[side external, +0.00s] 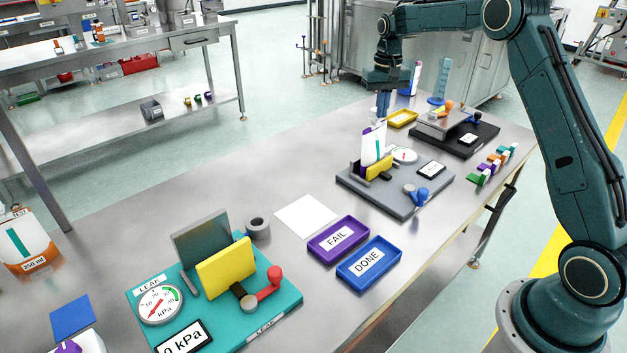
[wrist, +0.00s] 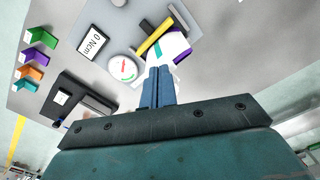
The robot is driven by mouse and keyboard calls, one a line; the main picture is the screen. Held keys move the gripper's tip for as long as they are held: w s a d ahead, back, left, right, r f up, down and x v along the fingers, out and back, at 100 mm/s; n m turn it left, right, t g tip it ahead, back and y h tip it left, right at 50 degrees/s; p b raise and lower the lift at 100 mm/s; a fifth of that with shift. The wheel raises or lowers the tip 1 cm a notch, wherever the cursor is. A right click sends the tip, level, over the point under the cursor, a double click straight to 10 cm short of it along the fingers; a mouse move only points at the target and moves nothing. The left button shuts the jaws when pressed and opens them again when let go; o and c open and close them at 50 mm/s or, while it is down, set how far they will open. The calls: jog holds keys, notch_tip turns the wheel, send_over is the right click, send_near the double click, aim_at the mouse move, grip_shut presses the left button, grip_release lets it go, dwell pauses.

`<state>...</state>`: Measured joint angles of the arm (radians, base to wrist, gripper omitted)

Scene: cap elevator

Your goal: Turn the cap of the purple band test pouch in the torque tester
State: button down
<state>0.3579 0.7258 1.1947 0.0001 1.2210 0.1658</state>
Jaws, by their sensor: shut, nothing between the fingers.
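The purple band test pouch (side external: 373,146) stands upright in the torque tester (side external: 393,202), beside its yellow clamp plate (side external: 379,168). Its white cap (side external: 373,114) shows at the top in the side view. The pouch also shows in the wrist view (wrist: 172,46), just beyond my fingertips. My gripper (side external: 383,112) points down at the cap's height, very close to it; I cannot tell whether it touches. In the wrist view the blue fingers (wrist: 160,70) are shut together with nothing between them, and they hide part of the pouch top. The tester has a round dial (side external: 403,155) and a display (wrist: 94,43).
The tester's blue-knobbed lever (side external: 421,195) is at its front right. FAIL (side external: 338,238) and DONE (side external: 369,264) trays and the teal leak tester (side external: 290,306) are nearer the camera.

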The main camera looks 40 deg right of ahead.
jog(key=shift+s, duration=0.1)
dwell(0.3)
jog(key=shift+s+a, duration=0.2)
jog(key=shift+r, duration=0.1)
jog(key=shift+r, duration=2.9)
jog(key=shift+s+d+r, duration=0.1)
jog(key=shift+s+r, duration=0.2)
jog(key=shift+r, duration=0.15)
jog(key=shift+f, duration=0.1)
